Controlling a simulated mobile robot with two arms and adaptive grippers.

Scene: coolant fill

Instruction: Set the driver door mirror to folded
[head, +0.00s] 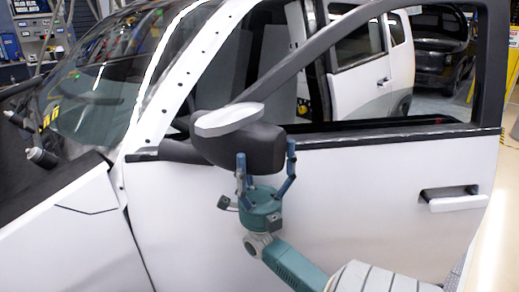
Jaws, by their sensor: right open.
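The driver door mirror (248,146) has a black housing with a white cap and sits at the front corner of the door window. It juts out from the white door (375,185); I cannot tell its exact fold angle. My right gripper (266,160) is just below and in front of the mirror, pointing up. Its fingers are spread, one over the lower part of the housing and one by its right end. I cannot tell whether they touch it. My left gripper is not in view.
The door handle (451,198) is at the right of the door. The slanted window frame (322,46) rises beside the mirror. The windshield (105,85) and hood lie to the left. A white vehicle (372,72) stands behind, seen through the window.

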